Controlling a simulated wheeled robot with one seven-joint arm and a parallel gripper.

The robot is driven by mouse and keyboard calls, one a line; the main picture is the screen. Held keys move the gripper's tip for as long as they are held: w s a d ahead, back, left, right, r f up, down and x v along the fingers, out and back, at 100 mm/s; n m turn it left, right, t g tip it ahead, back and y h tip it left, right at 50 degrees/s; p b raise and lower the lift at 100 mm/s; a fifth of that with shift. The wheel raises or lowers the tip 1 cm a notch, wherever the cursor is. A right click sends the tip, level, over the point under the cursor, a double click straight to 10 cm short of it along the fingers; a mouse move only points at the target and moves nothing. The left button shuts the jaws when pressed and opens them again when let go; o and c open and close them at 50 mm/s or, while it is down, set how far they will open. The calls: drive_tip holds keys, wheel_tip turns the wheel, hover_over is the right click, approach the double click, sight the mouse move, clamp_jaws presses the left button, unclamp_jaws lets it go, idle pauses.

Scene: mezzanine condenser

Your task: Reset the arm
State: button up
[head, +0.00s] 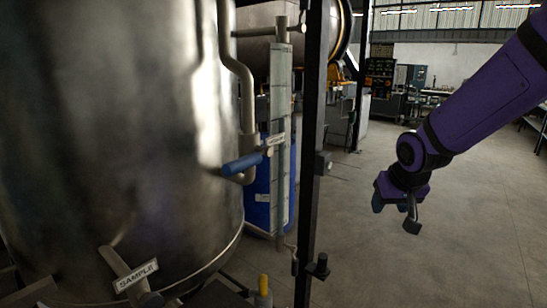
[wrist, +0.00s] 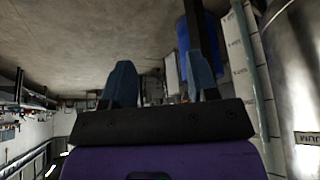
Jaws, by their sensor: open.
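My purple arm reaches in from the right in the head view, with my gripper (head: 396,215) hanging over open floor to the right of the metal tank. In the wrist view, my gripper (wrist: 160,82) shows two blue-grey fingers standing well apart on a dark bar. Nothing is between the fingers, so it is open and empty. My gripper touches nothing that I can see.
A large metal tank (head: 110,120) fills the left, with a blue-handled valve (head: 243,163) and a SAMPLE tag (head: 136,275). A dark upright post (head: 313,150) stands beside a blue drum (head: 262,195). Bare concrete floor (head: 450,240) lies open at the right.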

drive_tip(key=s+d+r, duration=0.2)
drive_tip(key=s+r, duration=0.4)
drive_tip(key=s, duration=0.6)
drive_tip(key=s+d+r, duration=0.1)
drive_tip(key=s+r, duration=0.5)
drive_tip(key=s, duration=0.7)
drive_tip(key=shift+d, duration=0.35)
drive_tip(key=shift+w, duration=0.1)
